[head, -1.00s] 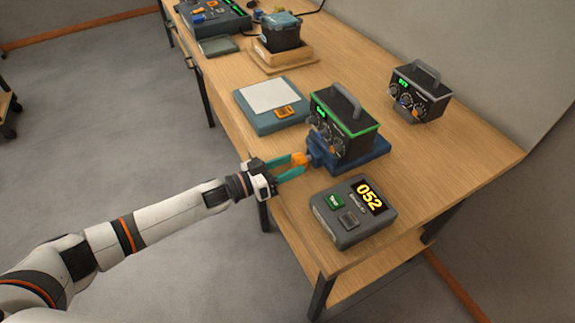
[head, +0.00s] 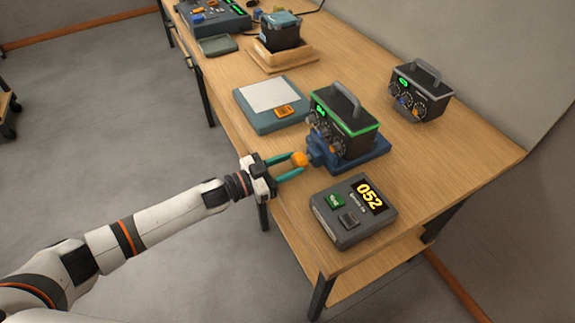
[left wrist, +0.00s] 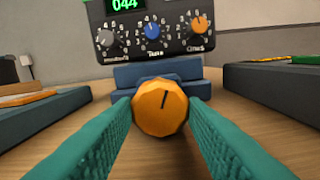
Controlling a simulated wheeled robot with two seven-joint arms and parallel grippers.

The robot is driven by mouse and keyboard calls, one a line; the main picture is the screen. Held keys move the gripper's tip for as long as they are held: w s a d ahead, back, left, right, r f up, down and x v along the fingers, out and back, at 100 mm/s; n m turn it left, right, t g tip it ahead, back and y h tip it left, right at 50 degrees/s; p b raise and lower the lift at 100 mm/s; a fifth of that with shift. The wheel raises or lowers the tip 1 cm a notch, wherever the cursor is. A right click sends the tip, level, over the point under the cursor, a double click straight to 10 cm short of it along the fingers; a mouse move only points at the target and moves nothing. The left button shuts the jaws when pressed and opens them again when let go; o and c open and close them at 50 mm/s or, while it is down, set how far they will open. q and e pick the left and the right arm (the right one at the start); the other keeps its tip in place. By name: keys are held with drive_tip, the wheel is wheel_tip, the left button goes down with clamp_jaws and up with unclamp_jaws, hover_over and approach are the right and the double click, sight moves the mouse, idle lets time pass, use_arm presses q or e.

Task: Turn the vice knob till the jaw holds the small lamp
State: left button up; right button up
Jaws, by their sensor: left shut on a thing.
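The blue vice (head: 372,163) stands near the front edge of the bench, with its orange knob (head: 299,159) facing my left arm. A black box with a green rim and a grey handle (head: 344,124) sits on the vice; I cannot make out a separate small lamp. My left gripper (head: 297,164) is shut on the knob, one teal finger on each side. The left wrist view shows the knob (left wrist: 160,107) between the fingers, its dark mark tilted slightly right of upright. The jaw's contact with the box is hidden. My right gripper is not in view.
A grey console (head: 354,211) reading 052 stands close to the right of my left gripper. A teal scale-like plate (head: 270,104) lies behind the vice. A second black box (head: 420,91) stands at the back right. Bare bench lies between it and the vice.

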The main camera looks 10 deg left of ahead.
use_arm(q)
drive_tip(key=shift+m, duration=1.2)
drive_tip(key=o, duration=1)
drive_tip(key=shift+c, duration=0.2)
